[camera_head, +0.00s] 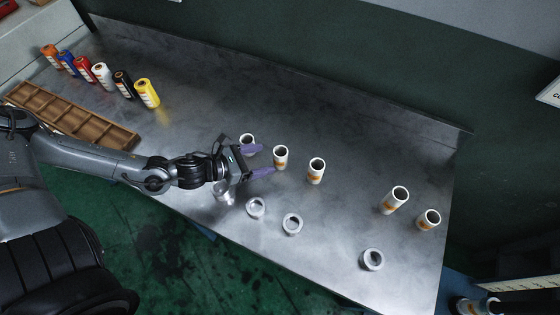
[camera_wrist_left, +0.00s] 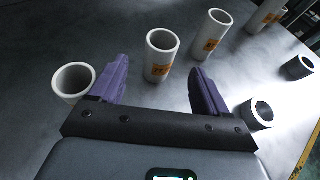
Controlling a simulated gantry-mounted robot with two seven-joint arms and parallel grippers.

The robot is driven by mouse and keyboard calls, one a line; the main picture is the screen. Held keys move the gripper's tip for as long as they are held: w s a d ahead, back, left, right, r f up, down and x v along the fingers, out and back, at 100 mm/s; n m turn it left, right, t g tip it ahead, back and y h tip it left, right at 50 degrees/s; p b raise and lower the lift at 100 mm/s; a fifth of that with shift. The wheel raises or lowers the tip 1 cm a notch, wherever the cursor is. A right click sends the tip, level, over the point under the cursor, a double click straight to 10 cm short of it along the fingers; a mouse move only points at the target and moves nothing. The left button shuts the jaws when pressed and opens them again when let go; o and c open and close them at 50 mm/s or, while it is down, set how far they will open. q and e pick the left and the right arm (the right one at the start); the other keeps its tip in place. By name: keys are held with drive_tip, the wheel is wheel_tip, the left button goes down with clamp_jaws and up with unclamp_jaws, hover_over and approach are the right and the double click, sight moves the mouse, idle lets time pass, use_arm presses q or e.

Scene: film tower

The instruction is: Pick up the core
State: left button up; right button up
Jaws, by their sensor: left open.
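Several white tube cores with orange labels stand upright on the metal table. My left gripper (camera_head: 264,160) is open and empty, with its purple fingers pointing at the nearest labelled core (camera_head: 280,159). In the left wrist view this core (camera_wrist_left: 160,56) stands between and just beyond the two fingertips. Another white core (camera_head: 247,143) is partly hidden behind a finger; it shows at the left in the wrist view (camera_wrist_left: 72,80). Further cores stand to the right: one (camera_head: 316,172) close by, and two (camera_head: 394,200), (camera_head: 429,220) farther off. My right gripper is not seen.
Short grey rings (camera_head: 256,207), (camera_head: 292,224), (camera_head: 371,259) lie along the table's (camera_head: 330,230) near side. A wooden compartment tray (camera_head: 75,115) and a row of coloured film rolls (camera_head: 147,93) are at the left. The table's far middle is clear.

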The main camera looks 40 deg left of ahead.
use_arm(q)
drive_tip(key=shift+b+x, duration=0.5)
drive_tip(key=shift+x, duration=0.3)
drive_tip(key=shift+w+d+f, duration=0.1)
drive_tip(key=shift+w+f, duration=0.05)
drive_tip(key=shift+w, duration=0.15)
drive_tip(key=shift+b+x, duration=1.4)
drive_tip(key=shift+x, duration=0.45)
drive_tip(key=shift+b+x, duration=0.45)
drive_tip(key=shift+x, duration=1.2)
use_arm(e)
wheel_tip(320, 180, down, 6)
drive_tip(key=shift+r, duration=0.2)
use_arm(q)
drive_tip(key=shift+c, duration=0.3)
drive_tip(key=c, duration=1)
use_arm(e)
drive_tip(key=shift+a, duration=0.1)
